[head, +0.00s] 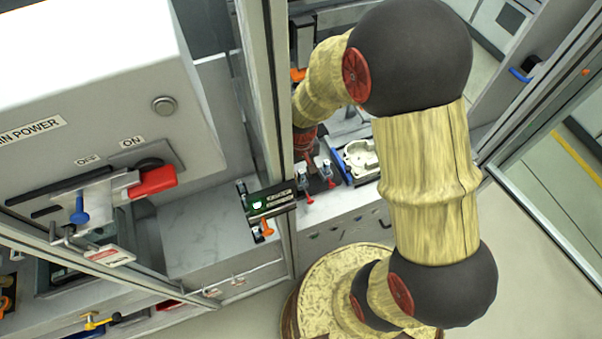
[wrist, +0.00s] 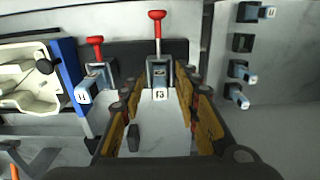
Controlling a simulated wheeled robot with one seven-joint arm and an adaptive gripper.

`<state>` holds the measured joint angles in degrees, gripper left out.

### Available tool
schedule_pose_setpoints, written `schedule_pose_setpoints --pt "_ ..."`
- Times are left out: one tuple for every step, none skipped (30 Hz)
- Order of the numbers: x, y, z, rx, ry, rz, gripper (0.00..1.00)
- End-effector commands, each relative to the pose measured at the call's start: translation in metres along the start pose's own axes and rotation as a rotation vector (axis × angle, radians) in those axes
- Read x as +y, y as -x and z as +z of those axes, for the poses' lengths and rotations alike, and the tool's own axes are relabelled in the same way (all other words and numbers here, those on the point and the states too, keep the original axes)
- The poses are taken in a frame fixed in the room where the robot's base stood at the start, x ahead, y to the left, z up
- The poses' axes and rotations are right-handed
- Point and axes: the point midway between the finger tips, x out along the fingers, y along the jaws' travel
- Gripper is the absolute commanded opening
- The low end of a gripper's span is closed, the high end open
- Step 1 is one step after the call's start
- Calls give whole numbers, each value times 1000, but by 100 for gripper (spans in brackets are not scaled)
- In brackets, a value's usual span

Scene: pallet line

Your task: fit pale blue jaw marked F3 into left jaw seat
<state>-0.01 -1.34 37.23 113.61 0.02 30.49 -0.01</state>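The pale blue jaw marked F3 (wrist: 160,94) is in the middle of the wrist view, at the front end of a grey toggle clamp (wrist: 158,72) with a raised red handle. My gripper (wrist: 157,101) is open, its orange-padded fingers on either side of the jaw with gaps showing. I cannot tell how deep the jaw sits in its seat. A second clamp (wrist: 97,72) with a red handle stands left of it, with another labelled jaw (wrist: 82,97) at its end. In the head view the clamps (head: 302,181) show small, below my wrist; my fingertips are not clear there.
A white fixture (wrist: 30,90) with a blue edge is at the left of the wrist view. Several pale blue labelled pieces (wrist: 237,93) line the right side. In the head view, a green-lit panel (head: 268,203) and a cabinet post (head: 270,120) stand close left of my arm.

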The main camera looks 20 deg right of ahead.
Motion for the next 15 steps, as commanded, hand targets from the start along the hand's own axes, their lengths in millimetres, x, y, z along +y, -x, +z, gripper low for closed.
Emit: schedule_pose_setpoints --pt "0 0 0 0 0 0 33" --pt "0 0 0 0 0 0 33" --pt "0 0 0 0 0 0 33" --pt "0 0 0 0 0 0 33" --pt "0 0 0 0 0 0 33" --pt "0 0 0 0 0 0 33" --pt "0 0 0 0 0 0 33" --pt "0 1 0 0 0 0 33" --pt "0 2 0 0 0 0 33" --pt "0 4 0 1 0 0 33" --pt "0 6 0 1 0 0 33" --pt "0 11 -1 2 0 0 33" --pt "0 15 -1 4 0 0 33" --pt "0 20 -1 4 0 0 33" --pt "0 26 -1 4 0 0 33"
